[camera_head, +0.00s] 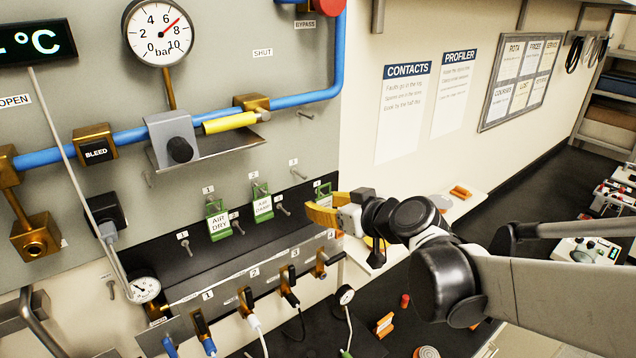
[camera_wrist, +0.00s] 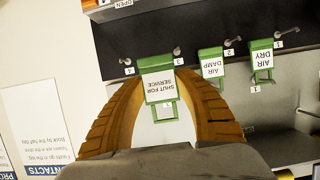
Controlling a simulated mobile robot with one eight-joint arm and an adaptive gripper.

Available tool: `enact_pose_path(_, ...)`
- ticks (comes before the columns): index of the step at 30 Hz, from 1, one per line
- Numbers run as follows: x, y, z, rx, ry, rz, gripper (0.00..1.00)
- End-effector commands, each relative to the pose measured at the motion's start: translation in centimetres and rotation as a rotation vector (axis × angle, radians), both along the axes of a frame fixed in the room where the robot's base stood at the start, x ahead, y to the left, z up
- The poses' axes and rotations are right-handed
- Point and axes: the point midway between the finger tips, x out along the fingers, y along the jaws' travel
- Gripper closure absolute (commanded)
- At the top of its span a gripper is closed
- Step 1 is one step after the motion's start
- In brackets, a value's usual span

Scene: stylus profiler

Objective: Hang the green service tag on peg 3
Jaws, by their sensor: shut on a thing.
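The green service tag (camera_wrist: 160,88), lettered "SHUT FOR SERVICE", is between the two tan fingers of my gripper (camera_wrist: 162,98), which is shut on it. In the head view my gripper (camera_head: 324,211) is at the right end of the panel and hides most of the tag (camera_head: 322,192). Peg 3 (camera_head: 299,175), under the upper "3" label, appears just left of the tag in the head view. I cannot tell whether loop and peg touch.
The green AIR DRY tag (camera_head: 218,222) and AIR DAMP tag (camera_head: 262,206) hang left of my gripper. A lower row of numbered pegs sticks out beneath them. A sloped shelf with numbered connectors (camera_head: 246,300) lies below.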

Motion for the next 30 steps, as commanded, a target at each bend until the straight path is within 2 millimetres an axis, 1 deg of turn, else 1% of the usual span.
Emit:
enact_pose_path(5, 0.7, 0.5, -0.1, 0.0, 0.0, 0.001, 1.0)
enact_pose_path(15, 3.5, 2.4, -0.1, 0.0, 0.0, 0.001, 1.0)
enact_pose_path(18, 4.0, 2.7, -0.1, 0.0, 0.0, 0.0, 1.0)
enact_pose_path(30, 4.1, 2.8, 0.0, 0.0, 0.0, 0.0, 1.0)
